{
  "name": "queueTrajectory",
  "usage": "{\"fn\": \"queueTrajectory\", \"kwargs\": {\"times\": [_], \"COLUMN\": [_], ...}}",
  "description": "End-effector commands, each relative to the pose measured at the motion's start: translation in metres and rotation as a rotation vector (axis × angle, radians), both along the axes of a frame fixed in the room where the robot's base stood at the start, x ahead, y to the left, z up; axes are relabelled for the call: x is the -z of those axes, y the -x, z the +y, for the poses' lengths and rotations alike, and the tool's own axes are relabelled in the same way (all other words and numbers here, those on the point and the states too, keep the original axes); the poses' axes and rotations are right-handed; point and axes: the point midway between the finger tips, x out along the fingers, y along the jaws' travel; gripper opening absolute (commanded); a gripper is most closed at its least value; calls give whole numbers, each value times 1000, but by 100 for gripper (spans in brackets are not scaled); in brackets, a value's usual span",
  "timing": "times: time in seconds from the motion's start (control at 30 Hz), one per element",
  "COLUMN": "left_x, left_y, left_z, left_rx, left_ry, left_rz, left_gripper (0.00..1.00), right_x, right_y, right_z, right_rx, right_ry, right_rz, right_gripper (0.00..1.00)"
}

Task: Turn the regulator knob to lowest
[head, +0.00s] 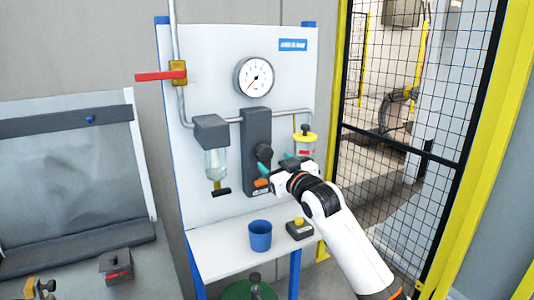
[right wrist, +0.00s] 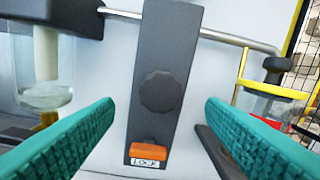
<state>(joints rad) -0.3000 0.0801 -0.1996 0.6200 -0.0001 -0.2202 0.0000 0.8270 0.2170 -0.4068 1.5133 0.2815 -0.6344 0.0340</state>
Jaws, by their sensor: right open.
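The regulator is a dark upright block (head: 257,128) on the white panel. Its round dark knob (right wrist: 161,92) is centred in the right wrist view and also shows in the head view (head: 264,152). Below the knob is an orange tab (right wrist: 149,151) with a label reading LOCK. My right gripper (head: 277,163) is open in front of the block. Its teal fingers stand on either side of the knob in the right wrist view (right wrist: 158,130), apart from it, with nothing between them. My left gripper is not in view.
A clear-bowled filter (head: 215,160) hangs left of the regulator and a yellow-topped unit (head: 305,140) is at its right. A red-handled valve (head: 162,76) is on the left pipe.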

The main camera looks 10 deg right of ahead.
Motion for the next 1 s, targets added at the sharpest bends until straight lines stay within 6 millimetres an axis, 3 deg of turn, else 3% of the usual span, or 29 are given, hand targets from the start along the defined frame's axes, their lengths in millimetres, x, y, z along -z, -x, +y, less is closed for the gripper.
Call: {"fn": "queueTrajectory", "kwargs": {"times": [0.1,0.33,0.8,0.87,1.0], "left_x": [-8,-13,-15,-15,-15], "left_y": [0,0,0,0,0], "left_z": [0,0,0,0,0], "left_rx": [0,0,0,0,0], "left_ry": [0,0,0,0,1], "left_rz": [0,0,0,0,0], "left_gripper": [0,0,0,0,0], "right_x": [-3,-1,1,1,1], "right_y": [-20,-47,-57,-57,-57], "right_z": [7,15,19,19,19], "right_rx": [0,0,0,0,0], "right_ry": [-1,-1,0,0,0], "right_rz": [1,1,0,0,0], "right_gripper": [65,65,65,58,35]}}
